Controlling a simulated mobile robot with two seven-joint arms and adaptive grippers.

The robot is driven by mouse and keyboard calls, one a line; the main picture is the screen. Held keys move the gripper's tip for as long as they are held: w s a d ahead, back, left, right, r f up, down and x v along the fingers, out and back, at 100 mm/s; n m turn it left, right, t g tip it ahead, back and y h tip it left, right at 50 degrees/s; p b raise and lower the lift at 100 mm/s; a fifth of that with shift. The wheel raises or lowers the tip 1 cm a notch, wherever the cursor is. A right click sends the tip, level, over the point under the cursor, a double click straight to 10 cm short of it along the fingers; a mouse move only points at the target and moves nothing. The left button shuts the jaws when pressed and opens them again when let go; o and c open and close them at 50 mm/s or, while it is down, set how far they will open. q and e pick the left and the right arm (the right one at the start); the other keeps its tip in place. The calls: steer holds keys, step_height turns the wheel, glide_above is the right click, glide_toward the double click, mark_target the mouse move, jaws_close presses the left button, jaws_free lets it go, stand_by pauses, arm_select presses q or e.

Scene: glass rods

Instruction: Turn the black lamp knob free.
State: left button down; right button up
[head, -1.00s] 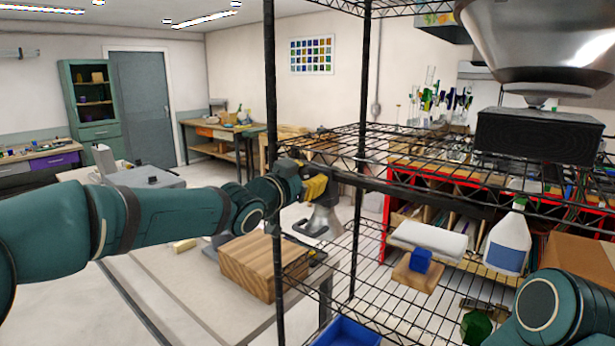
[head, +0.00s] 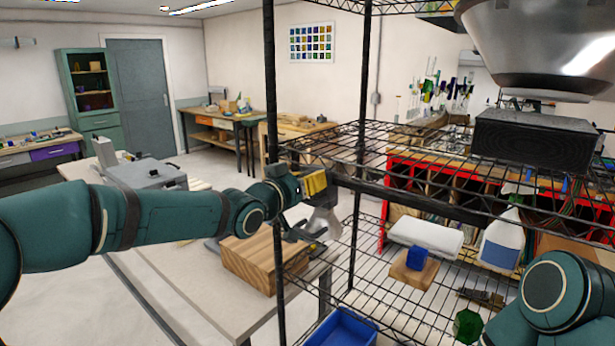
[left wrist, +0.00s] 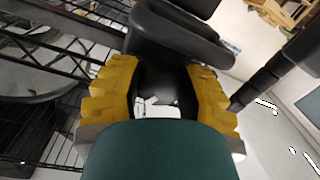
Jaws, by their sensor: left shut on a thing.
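My left gripper (head: 315,184) reaches in from the left to the front of the black wire shelf, its yellow finger pads showing. In the left wrist view the pads of the left gripper (left wrist: 160,85) are on either side of a dark thing, which I take to be the black lamp knob (left wrist: 165,76). My palm hides its lower part. A larger black part (left wrist: 180,35) lies just beyond the fingers. In the head view the knob is hidden. A grey metal piece (head: 324,221) hangs just below the gripper. My right gripper is out of view.
Black shelf posts (head: 272,150) stand close to my left arm. A striped wooden block (head: 258,262) lies on the table below. On the shelf are a black box (head: 535,137), a white bottle (head: 501,243) and a blue cube (head: 417,258). A blue bin (head: 345,330) is lower.

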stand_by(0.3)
arm_select(q)
steer(key=c, duration=0.5)
jaws_free()
steer(key=v, duration=1.2)
